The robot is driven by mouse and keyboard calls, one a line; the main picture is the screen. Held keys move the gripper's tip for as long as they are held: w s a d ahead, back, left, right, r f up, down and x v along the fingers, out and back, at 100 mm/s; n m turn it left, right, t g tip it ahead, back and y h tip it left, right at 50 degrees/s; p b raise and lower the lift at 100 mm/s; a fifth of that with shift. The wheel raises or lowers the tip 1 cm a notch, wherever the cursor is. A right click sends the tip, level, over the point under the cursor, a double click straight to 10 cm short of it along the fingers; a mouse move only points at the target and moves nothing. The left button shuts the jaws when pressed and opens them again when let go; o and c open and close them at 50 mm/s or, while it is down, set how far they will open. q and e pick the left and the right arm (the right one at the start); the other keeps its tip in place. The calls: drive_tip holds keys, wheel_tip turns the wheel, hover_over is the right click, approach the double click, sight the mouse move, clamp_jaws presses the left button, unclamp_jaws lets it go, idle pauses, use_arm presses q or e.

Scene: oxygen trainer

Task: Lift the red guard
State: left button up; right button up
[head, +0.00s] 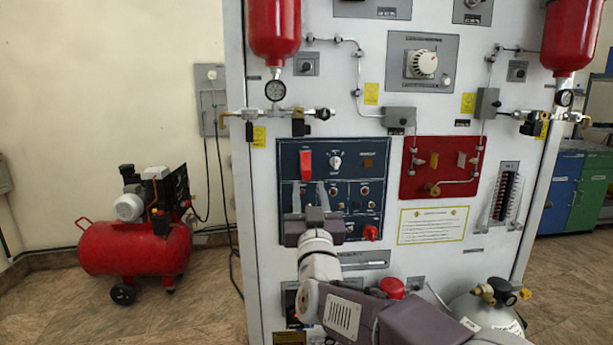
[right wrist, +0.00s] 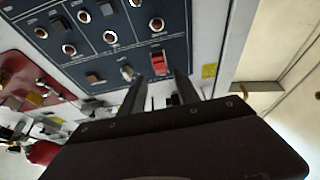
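The red guard (head: 306,164) is a small upright red cover at the upper left of the dark blue control panel (head: 370,163). It also shows in the right wrist view (right wrist: 159,62), between the two fingertips in the picture. My right gripper (head: 309,186) is open, its two dark fingers apart and pointing at the panel just below the guard. In the right wrist view the gripper (right wrist: 160,75) has nothing between its fingers. I cannot tell how far the fingertips are from the panel. My left gripper is not in view.
A white knob (head: 336,162) sits right of the guard, and a red knob (head: 371,233) at the panel's lower right. A red plate with pipes (head: 437,167) is further right. A red compressor (head: 137,250) stands on the floor at left.

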sight(307, 171)
drive_tip(key=p+x, duration=0.4)
drive_tip(key=x, duration=0.2)
drive_tip(key=shift+w+r, duration=0.2)
drive_tip(key=shift+w, duration=0.15)
drive_tip(key=shift+w+r, duration=0.1)
drive_tip(key=shift+w, duration=0.4)
clamp_jaws()
idle(0.5)
